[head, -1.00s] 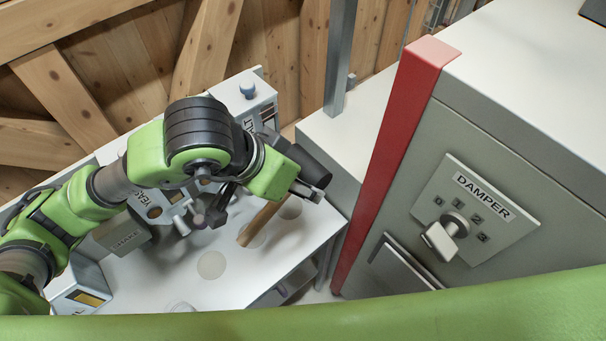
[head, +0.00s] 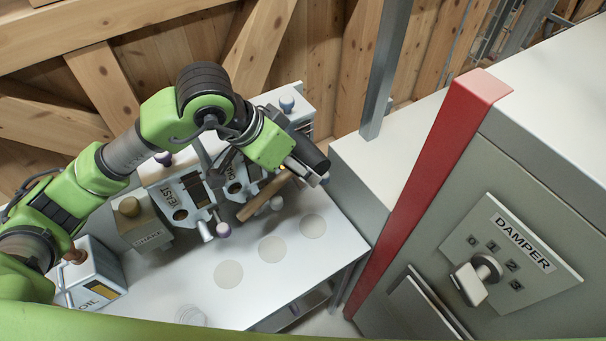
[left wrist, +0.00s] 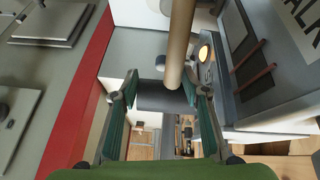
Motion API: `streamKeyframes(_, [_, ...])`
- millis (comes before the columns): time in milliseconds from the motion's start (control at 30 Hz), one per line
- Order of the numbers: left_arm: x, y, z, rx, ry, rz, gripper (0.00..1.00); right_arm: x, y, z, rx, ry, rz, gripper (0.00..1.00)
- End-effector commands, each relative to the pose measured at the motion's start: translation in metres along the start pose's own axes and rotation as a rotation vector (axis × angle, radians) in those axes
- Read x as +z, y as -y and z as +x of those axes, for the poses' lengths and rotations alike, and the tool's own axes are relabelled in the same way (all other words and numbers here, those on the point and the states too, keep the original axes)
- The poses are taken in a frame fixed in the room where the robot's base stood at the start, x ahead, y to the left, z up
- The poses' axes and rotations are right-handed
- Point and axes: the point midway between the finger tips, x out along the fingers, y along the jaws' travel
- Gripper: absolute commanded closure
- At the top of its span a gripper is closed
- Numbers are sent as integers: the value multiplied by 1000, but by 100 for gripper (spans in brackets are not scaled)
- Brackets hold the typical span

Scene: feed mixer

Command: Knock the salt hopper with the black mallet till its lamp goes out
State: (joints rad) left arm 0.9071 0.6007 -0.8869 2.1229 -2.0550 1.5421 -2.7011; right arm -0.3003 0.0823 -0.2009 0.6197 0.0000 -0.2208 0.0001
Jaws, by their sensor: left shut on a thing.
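My left gripper (head: 305,172) is shut on the black mallet. Its black head (head: 308,151) shows at the fingers, and its wooden handle (head: 262,196) slants down-left over the hopper fronts. In the left wrist view the handle (left wrist: 181,40) comes down from the top to the dark head (left wrist: 165,97) between the fingers (left wrist: 162,98). A hopper (head: 236,186) right of the yeast hopper (head: 187,196) is partly covered by my arm and the handle. I cannot read its label, so I cannot confirm it is salt. My right gripper is not visible.
The white bench (head: 330,245) has several pale round spots and clear room in front. A shake box (head: 140,225) and an oil box (head: 90,280) stand at left. A red post (head: 430,180) and a damper cabinet (head: 500,250) bound the right.

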Motion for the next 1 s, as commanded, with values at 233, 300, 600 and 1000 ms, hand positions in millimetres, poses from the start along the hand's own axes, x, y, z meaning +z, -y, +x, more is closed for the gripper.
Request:
streamKeyframes(233, [-2,1,-2,-1,-5,1,82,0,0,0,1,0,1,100])
streamKeyframes(300, [-2,1,-2,-1,-5,1,82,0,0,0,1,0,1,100])
streamKeyframes(600, [3,-23,2,0,-8,7,82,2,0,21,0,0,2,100])
streamKeyframes(1000, [4,-34,-1,-1,-4,0,82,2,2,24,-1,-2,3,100])
